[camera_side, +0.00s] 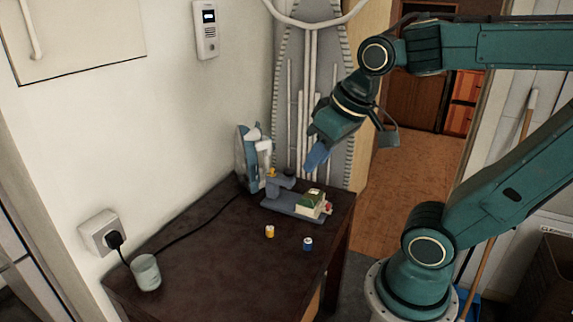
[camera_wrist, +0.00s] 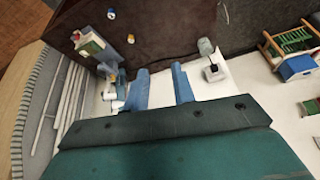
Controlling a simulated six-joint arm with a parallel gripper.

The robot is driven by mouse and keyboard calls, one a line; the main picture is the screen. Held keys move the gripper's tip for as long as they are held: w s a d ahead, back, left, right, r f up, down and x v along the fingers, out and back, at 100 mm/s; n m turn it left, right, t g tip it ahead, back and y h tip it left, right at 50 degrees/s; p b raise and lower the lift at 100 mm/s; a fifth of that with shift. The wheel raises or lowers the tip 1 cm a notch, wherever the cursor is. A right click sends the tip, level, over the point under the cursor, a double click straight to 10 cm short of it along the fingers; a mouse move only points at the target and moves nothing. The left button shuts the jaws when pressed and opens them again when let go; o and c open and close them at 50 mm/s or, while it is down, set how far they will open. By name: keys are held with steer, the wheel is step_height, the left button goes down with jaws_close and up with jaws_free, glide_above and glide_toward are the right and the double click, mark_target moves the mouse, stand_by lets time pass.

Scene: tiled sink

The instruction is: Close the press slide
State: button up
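The press (camera_side: 291,204) stands near the far right end of the dark table, with a grey base and post and a cream-and-green block (camera_side: 311,202) at its right end. A small red part shows beside the block. The press also appears at upper left in the wrist view (camera_wrist: 97,44). I cannot tell how far its slide is open. My gripper (camera_side: 316,158) has blue fingers and is above and behind the press, apart from it. In the wrist view my gripper (camera_wrist: 160,68) shows two fingers spread with nothing between them.
A blue-and-white upright appliance (camera_side: 252,160) stands left of the press by the wall. An orange-and-white cylinder (camera_side: 270,231) and a blue cylinder (camera_side: 308,244) are in front. A pale cup (camera_side: 146,272) stands near the plugged wall socket (camera_side: 100,233). A black cable crosses the table (camera_side: 210,265).

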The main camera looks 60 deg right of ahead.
steer(key=w+d+f+m+g, duration=0.2)
steer(key=w+d+m, duration=0.2)
steer(key=w+d, duration=0.3)
steer(key=m+g, duration=0.3)
steer(key=m, duration=0.9)
glide_above(328, 204)
step_height(328, 204, down, 20)
steer(key=shift+f+y, duration=0.25)
steer(key=shift+y, duration=0.05)
steer(key=shift+s+a+f, duration=0.1)
step_height(328, 204, down, 14)
steer(key=shift+r, duration=0.25)
steer(key=shift+c, duration=0.4)
